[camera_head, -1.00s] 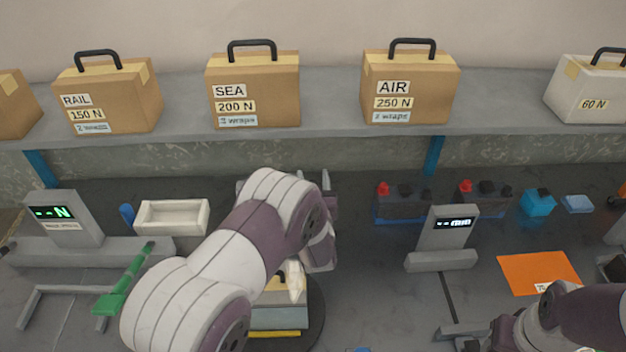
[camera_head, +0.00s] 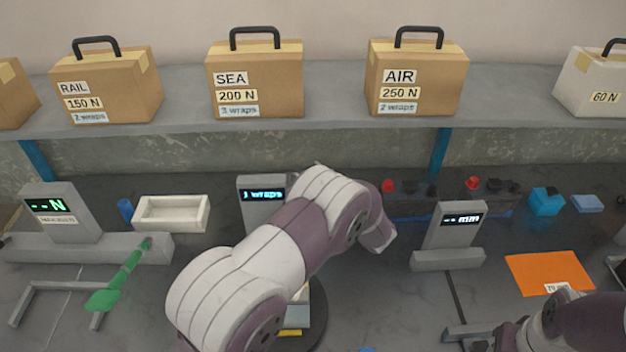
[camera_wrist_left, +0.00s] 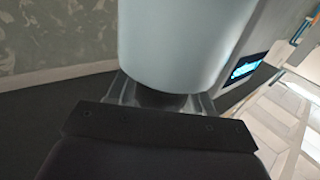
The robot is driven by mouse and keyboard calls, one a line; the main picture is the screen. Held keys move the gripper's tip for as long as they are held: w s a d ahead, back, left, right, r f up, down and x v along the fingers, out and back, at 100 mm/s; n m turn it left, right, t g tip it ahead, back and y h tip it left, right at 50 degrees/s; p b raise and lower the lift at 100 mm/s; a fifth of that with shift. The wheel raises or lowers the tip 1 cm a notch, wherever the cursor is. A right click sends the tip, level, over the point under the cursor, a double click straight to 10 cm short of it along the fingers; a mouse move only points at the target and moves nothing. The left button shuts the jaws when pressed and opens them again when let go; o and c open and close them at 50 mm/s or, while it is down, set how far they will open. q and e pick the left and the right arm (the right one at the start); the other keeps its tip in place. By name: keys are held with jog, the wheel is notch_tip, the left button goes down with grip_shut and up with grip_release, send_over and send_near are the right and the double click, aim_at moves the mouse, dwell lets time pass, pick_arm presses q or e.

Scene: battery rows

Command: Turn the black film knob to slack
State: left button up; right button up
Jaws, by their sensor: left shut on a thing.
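In the left wrist view, a large pale cylinder (camera_wrist_left: 185,45), which looks like the film roll, fills the upper middle. My left gripper (camera_wrist_left: 160,100) has its fingers close on either side of a dark piece at the roll's near end. This dark piece looks like the black film knob (camera_wrist_left: 160,98), mostly hidden; its setting cannot be read. In the head view my left arm covers the gripper, the knob and the roll. A grey post behind the arm carries a display (camera_head: 263,194) reading "1 wraps". My right gripper is out of the picture; only its arm shows at bottom right.
A dark turntable (camera_head: 318,330) with a partly hidden box is below my left arm. A grey display stand (camera_head: 450,235) and an orange sheet (camera_head: 548,272) are to the right. A white tray (camera_head: 172,213) and a green-handled lever (camera_head: 128,270) are to the left. Labelled cases line the shelf (camera_head: 330,95).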

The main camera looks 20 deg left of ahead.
pick_arm(q)
jog(key=n+g+b, duration=0.1)
jog(key=n+g, duration=0.1)
jog(key=g, duration=0.1)
jog(key=n+g+y+b, duration=0.1)
jog(key=n+g, duration=0.1)
jog(key=g, duration=0.1)
jog(key=n+g+y+b, duration=0.1)
jog(key=n+g, duration=0.1)
jog(key=g, duration=0.1)
jog(key=shift+s+a+f+b, duration=0.2)
jog(key=shift+s+b, duration=0.1)
jog(key=shift+s, duration=0.1)
jog(key=shift+s+d+r+n+g+b, duration=0.15)
jog(key=shift+n+g+b, duration=0.2)
jog(key=shift+n+g, duration=0.45)
jog(key=shift+s+a+n+g+b, duration=0.1)
jog(key=shift+n+g+b, duration=0.35)
jog(key=shift+g, duration=0.65)
jog(key=shift+r+n+g, duration=0.1)
jog(key=shift+n+g, duration=0.15)
jog(key=shift+g, duration=0.25)
jog(key=o, duration=1)
jog(key=shift+c, duration=0.2)
